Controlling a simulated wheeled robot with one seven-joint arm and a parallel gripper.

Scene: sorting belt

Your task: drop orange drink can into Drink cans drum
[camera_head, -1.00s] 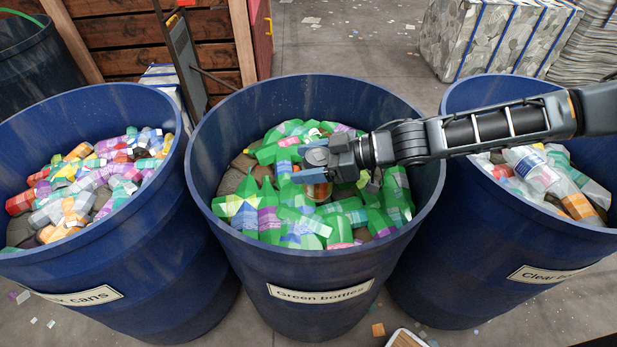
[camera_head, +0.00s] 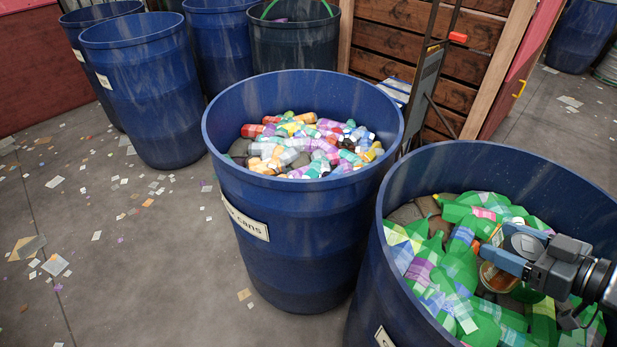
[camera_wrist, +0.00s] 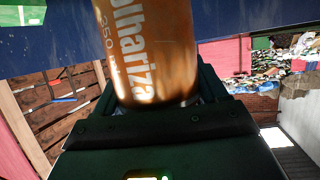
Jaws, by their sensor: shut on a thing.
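My gripper (camera_head: 506,252) is shut on the orange drink can (camera_head: 497,279), which is partly hidden by a finger in the head view. In the wrist view the orange can (camera_wrist: 150,50) fills the space between the fingers, with white lettering on its side. My gripper holds it over the Green bottles drum, at the right of the head view. The Drink cans drum (camera_head: 300,225) stands in the middle, to the left of my gripper; its label is partly readable as "cans". It holds a pile of colourful cans (camera_head: 310,145).
The Green bottles drum (camera_head: 410,290), full of green bottles (camera_head: 455,265), stands right beside the Drink cans drum. More blue drums (camera_head: 145,95) and a dark drum (camera_head: 295,45) stand behind. A hand truck (camera_head: 425,90) leans near the wooden wall. Littered floor is open at left.

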